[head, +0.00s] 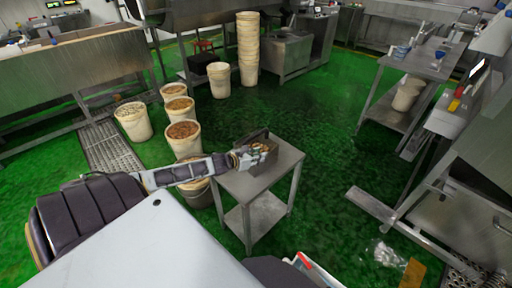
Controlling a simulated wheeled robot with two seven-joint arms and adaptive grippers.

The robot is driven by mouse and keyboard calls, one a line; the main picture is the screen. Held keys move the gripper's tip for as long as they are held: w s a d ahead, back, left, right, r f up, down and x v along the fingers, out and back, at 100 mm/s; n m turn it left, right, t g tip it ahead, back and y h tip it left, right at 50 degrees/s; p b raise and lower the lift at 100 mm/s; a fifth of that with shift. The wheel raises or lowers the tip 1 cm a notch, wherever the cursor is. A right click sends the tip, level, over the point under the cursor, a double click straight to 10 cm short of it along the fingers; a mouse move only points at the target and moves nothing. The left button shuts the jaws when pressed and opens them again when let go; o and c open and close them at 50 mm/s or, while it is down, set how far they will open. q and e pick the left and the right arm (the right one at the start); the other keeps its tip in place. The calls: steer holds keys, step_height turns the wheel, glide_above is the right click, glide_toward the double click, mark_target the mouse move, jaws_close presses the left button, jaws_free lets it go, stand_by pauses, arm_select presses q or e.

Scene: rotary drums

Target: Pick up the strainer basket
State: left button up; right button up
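A small dark grey basket (258,160), apparently the strainer basket, sits on the top of a small steel table (285,160). Brownish and pale contents show inside it, too small to make out. My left arm reaches in from the left over the table. My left gripper (238,160) is at the left side of the basket, touching it or very close. Its fingers are too small to tell whether they are open or shut on the rim. My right gripper is not in view.
Several cream buckets with contents, such as one bucket (183,137), stand left of the table. A tall stack of buckets (248,50) stands behind. A steel bench (70,70) is at left, and a side table (425,62) at right. Green floor (330,130) is free between.

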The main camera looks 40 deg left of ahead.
arm_select(q)
steer(key=shift+w, duration=0.15)
steer(key=shift+x, duration=2.5)
steer(key=shift+d, duration=0.2)
jaws_close()
steer(key=shift+w+r, duration=0.1)
steer(key=shift+r, duration=0.15)
